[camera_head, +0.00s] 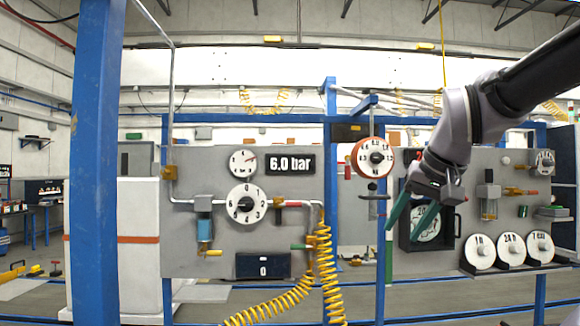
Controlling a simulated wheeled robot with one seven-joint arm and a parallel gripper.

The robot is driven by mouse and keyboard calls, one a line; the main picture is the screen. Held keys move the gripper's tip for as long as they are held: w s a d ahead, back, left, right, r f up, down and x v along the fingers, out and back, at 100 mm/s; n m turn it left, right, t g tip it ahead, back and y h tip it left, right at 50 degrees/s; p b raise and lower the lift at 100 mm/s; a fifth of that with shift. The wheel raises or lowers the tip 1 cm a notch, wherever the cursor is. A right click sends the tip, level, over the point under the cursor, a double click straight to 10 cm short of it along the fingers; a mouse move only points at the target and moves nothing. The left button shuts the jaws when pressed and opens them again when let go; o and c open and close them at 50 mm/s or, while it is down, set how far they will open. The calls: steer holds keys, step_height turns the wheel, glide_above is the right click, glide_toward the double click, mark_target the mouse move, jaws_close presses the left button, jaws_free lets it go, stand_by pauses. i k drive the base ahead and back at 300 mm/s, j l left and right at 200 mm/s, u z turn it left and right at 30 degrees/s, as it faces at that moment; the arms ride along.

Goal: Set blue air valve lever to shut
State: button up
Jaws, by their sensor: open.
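My gripper (404,230) has two green fingers and is open, pointing down in front of the right panel. It appears empty. I cannot make out a clearly blue valve lever. On the left grey panel (185,255), a red lever (292,204) sits on a small brass valve right of the white dial (246,204). A green lever (299,246) sits lower, near the yellow coiled hoses. On the right panel, another red-tipped lever (531,192) sticks out from a brass fitting. My gripper is apart from all of these. My arm hides part of the right panel.
A blue post (95,160) stands at the left. Yellow coiled hoses (325,270) hang at the middle. A red-rimmed dial (373,158) hangs between the panels. Three white discs (511,250) stand at lower right. A display (291,164) reads 6.0 bar.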

mark_target(164, 156)
steer(key=i+j+u, duration=0.2)
steer(key=u, duration=0.3)
steer(key=i+j+u, duration=0.2)
steer(key=u, duration=0.25)
